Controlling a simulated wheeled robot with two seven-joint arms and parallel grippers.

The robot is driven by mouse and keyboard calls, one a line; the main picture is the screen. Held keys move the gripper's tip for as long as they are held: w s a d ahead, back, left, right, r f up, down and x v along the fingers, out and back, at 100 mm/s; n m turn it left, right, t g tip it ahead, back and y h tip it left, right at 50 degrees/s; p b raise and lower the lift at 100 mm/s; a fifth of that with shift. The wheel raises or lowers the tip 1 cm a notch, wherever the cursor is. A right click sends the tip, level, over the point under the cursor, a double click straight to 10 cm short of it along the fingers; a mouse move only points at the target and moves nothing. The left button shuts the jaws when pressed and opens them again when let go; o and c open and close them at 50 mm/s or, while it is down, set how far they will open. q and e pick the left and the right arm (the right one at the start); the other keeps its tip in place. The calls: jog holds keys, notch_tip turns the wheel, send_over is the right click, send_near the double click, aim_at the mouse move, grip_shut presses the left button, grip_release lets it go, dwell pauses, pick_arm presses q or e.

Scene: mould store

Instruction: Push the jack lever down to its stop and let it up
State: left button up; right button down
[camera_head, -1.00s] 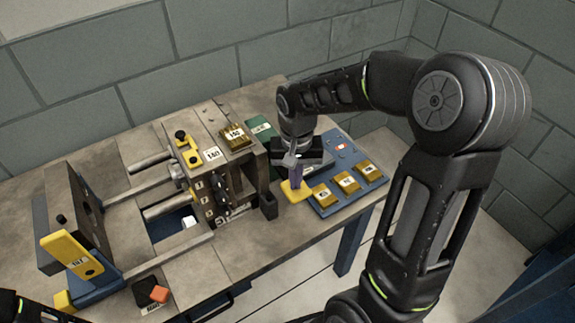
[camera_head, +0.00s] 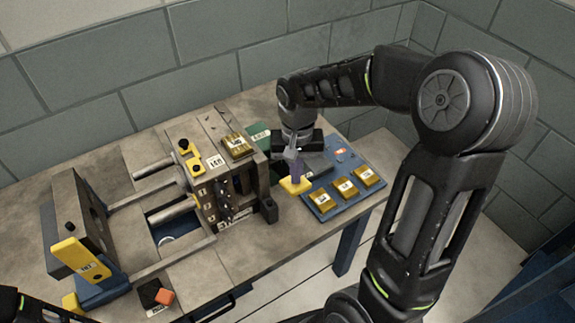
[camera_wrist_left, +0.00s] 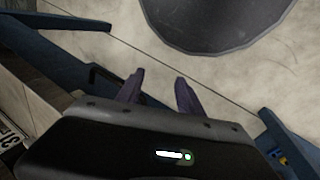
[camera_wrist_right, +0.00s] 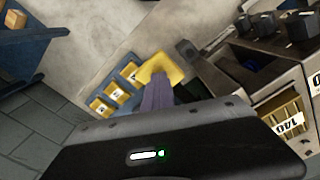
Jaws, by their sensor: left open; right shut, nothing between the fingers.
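The jack lever's yellow end (camera_head: 293,187) is beside the blue tray, right of the grey mould rig (camera_head: 222,190). It also shows in the right wrist view (camera_wrist_right: 162,66). My right gripper (camera_head: 296,178) is shut and empty, pointing down with its purple fingertips on or just above the yellow end. I cannot tell whether they touch it. The rest of the lever is largely hidden by the gripper and the rig. My left gripper (camera_wrist_left: 160,78) is open and empty in the left wrist view, over pale floor with a dark round shape.
The blue tray (camera_head: 335,205) holds several brass blocks right of the lever. A green plate (camera_head: 258,136) lies behind. The front right tabletop (camera_head: 265,250) is clear.

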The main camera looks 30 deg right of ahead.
notch_tip(320, 180, up, 8)
jog(key=p, duration=0.6)
jog(key=shift+r, duration=0.2)
dwell(0.6)
